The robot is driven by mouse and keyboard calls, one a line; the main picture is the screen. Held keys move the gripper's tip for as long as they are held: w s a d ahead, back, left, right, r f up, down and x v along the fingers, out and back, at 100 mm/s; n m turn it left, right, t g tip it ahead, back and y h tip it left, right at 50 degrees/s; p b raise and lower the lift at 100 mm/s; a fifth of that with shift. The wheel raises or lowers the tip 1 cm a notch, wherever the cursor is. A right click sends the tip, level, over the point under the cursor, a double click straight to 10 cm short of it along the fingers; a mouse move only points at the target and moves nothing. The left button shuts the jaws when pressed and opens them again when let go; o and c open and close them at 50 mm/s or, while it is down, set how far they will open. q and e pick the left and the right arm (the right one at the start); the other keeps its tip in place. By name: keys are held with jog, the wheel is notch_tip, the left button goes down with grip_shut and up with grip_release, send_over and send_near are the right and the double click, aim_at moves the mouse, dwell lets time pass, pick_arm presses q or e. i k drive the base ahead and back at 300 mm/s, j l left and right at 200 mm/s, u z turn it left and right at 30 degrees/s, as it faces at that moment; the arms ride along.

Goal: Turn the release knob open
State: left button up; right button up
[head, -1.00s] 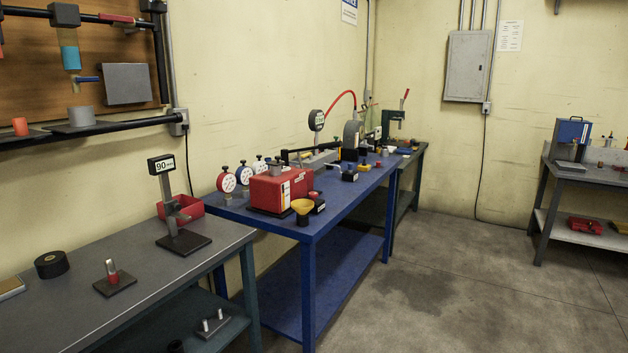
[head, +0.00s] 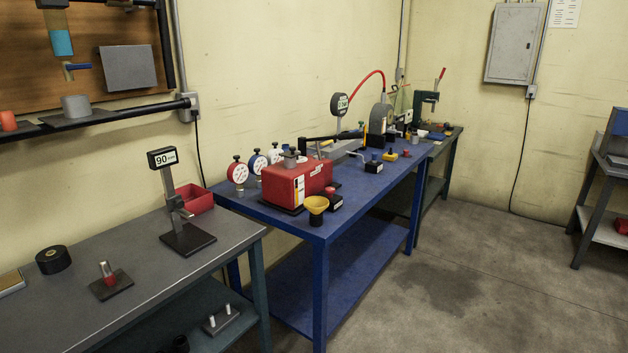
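I cannot tell for sure which part is the release knob. A red box (head: 289,185) with a white label stands on the near end of the blue bench (head: 352,205). Small grey and dark parts show on top of it, too small to make out. A yellow funnel-shaped piece (head: 317,205) on a dark base stands in front of it. A small black block (head: 334,202) with a red top is beside that. Several round dial gauges, one being a red-rimmed gauge (head: 237,173), stand behind the box. Neither of my grippers is in view.
A grey bench (head: 120,245) at the left holds a stand with a "90" display (head: 162,158), a red bin (head: 195,198) and a black roll (head: 53,260). A panel with a blue-handled valve (head: 79,67) hangs above. The floor (head: 455,270) right of the blue bench is clear.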

aim_at(328, 190)
jog(key=i+l+u, duration=0.4)
jog(key=i+l, duration=0.15)
jog(key=i+l+u, duration=0.2)
jog(key=l, duration=0.3)
jog(key=i+l+u, duration=0.2)
jog(key=l, duration=0.25)
jog(key=i+l+u, duration=0.2)
jog(key=l, duration=0.25)
jog(key=i+l+u, duration=0.2)
jog(key=l, duration=0.25)
jog(key=i+l+u, duration=0.2)
jog(key=l, duration=0.3)
jog(key=l+u, duration=0.2)
jog(key=l, duration=0.3)
